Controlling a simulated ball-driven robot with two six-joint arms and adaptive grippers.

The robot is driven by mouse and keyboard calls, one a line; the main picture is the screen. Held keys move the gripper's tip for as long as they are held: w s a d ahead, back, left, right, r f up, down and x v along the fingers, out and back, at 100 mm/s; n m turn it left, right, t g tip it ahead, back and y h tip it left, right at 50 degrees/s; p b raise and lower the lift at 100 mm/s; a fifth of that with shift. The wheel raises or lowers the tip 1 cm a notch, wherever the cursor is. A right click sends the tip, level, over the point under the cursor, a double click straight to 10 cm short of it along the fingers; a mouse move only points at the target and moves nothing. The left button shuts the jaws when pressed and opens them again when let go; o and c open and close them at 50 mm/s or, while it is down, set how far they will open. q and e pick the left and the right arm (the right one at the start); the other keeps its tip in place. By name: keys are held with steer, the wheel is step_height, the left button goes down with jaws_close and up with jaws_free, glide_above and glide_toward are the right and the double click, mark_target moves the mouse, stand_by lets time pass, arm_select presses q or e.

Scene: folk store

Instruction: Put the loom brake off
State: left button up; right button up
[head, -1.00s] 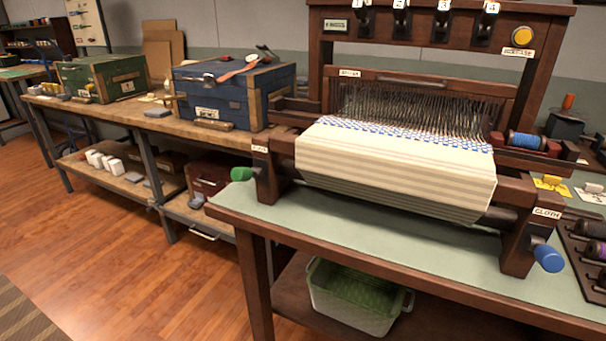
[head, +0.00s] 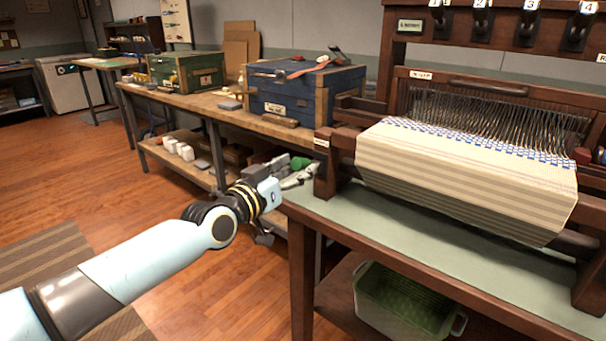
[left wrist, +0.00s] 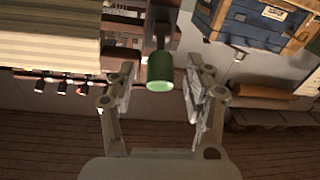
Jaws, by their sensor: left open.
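The loom (head: 465,165) stands on a green-topped table, with striped cloth on its front roller. A green-ended handle (head: 300,163) sticks out at the loom's left front post, beside a small white label (head: 321,141) too small to read. My left gripper (head: 296,172) is open at this handle, partly covering it in the head view. In the left wrist view the green handle end (left wrist: 160,72) lies between the two spread fingers (left wrist: 160,90), with gaps on both sides. I cannot tell how deep it sits between them. My right gripper is out of view.
A blue chest (head: 300,97) and a green chest (head: 190,70) stand on the wooden workbench (head: 225,115) behind my left gripper. A green basket (head: 395,318) sits on the shelf under the loom table. The floor at the left is open.

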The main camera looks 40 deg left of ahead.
arm_select(q)
steer(key=shift+w+b, duration=0.35)
steer(key=shift+w, duration=0.85)
jaws_close()
